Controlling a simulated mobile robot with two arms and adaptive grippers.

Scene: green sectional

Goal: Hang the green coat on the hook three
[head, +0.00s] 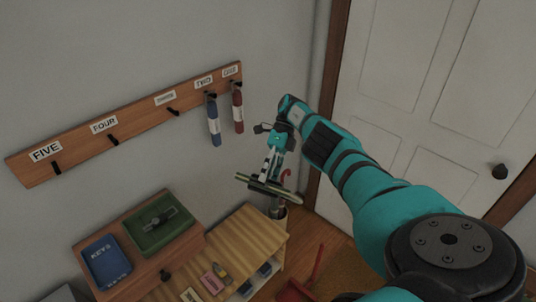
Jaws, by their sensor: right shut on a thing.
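My right gripper (268,168) reaches in from the right and points down, in front of the wall and right of the rack. It is shut on a dark green, bar-like thing (276,191), seen nearly edge-on, which I take to be the green coat. The wooden rack (85,143) on the wall carries labelled hooks. Hook three (172,109), under the label THREE, is bare and in the middle. The held coat is below and to the right of it, clear of the rack. My left gripper is not in view.
A blue coat (213,122) hangs at hook two and a red coat (238,109) at hook one. Hooks four (113,140) and five (56,168) are bare. Below stand a wooden bench (248,233), a blue KEYS tray (107,262) and a green tray (183,218). A white door (410,120) is right.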

